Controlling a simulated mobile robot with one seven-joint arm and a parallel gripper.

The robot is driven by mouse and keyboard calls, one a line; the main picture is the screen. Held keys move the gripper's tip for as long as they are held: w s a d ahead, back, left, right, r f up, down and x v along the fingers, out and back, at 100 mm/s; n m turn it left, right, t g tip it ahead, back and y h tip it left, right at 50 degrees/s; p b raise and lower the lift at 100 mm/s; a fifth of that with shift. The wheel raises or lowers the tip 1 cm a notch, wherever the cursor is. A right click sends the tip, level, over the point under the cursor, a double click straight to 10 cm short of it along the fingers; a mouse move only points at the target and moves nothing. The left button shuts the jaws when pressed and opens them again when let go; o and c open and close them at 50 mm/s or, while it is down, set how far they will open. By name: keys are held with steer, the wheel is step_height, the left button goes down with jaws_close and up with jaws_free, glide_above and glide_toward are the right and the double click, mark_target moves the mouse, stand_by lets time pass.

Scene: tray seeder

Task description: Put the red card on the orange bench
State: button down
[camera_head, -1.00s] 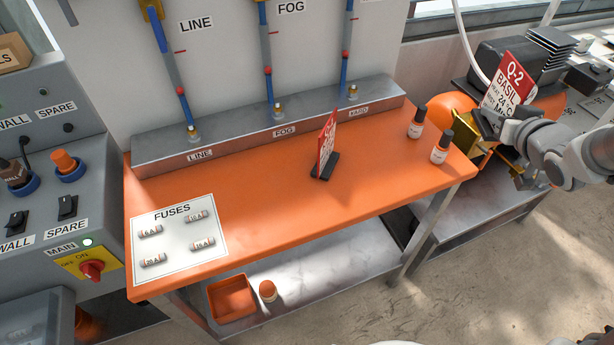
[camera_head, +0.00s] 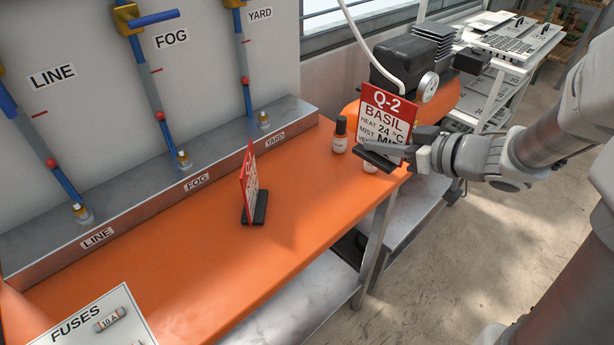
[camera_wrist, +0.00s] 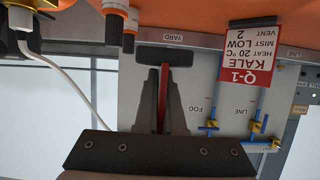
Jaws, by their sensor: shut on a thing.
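A red card marked Q-2 BASIL (camera_head: 388,108) is upright in my gripper (camera_head: 398,150), near the right end of the orange bench (camera_head: 310,200). Its dark base (camera_head: 378,160) appears to be above the bench top. In the wrist view my gripper (camera_wrist: 162,95) is shut on this card, seen edge-on as a thin red strip with its dark base (camera_wrist: 164,57) beyond the fingertips. A second red card (camera_head: 249,182) stands on the bench in a dark base. The wrist view shows it upside down, reading Q-1 KALE (camera_wrist: 248,57).
A dark-capped bottle (camera_head: 340,138) stands left of the held card; another (camera_head: 370,168) is mostly hidden behind it. A grey pipe ledge (camera_head: 140,205) runs along the bench's back. The fuse sheet (camera_head: 80,325) lies at lower left. Bench top right of the standing card is partly clear.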

steer(key=b, duration=0.5)
glide_above(329, 177)
step_height(329, 177, down, 6)
steer(key=shift+s+f, duration=0.1)
steer(key=shift+f, duration=0.1)
steer(key=shift+f+b, duration=0.95)
steer(key=shift+f, duration=1)
steer(key=shift+f, duration=0.15)
steer(key=c, duration=1)
jaws_free()
